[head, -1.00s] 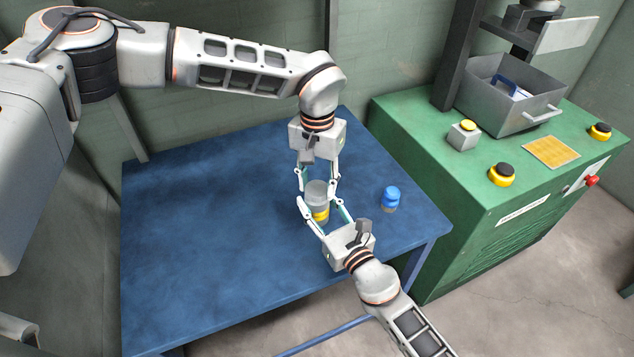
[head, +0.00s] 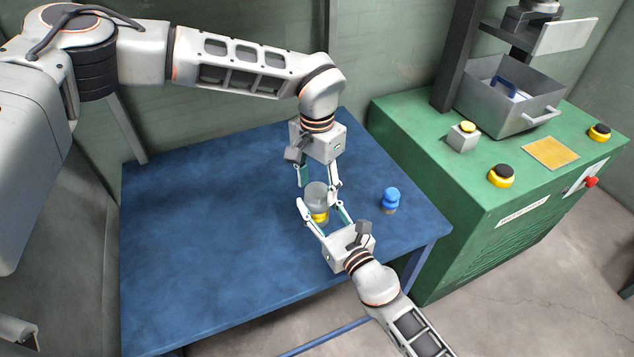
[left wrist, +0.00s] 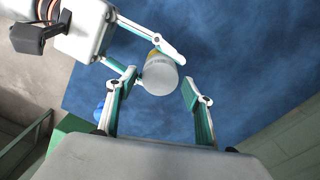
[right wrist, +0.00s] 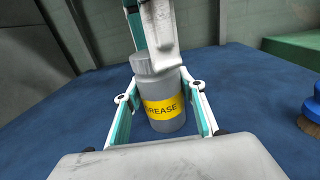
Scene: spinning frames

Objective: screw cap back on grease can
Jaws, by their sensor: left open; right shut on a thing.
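The grease can (right wrist: 163,107), grey with a yellow GREASE label, stands upright on the blue table. My right gripper (head: 321,215) is shut on its body from the front. The grey cap (right wrist: 153,65) sits on top of the can; I cannot tell how tightly. My left gripper (head: 319,190) points down from above, open, with its fingers apart on either side of the cap. In the left wrist view the round cap top (left wrist: 160,77) lies between the spread fingers, nearer the left one. A left finger hides part of the cap in the right wrist view.
A blue-handled brush (head: 390,198) stands on the table (head: 220,230) right of the can, close to the right edge. A green machine (head: 520,220) with buttons and a metal bin (head: 505,105) stands beyond that edge. The table's left side is clear.

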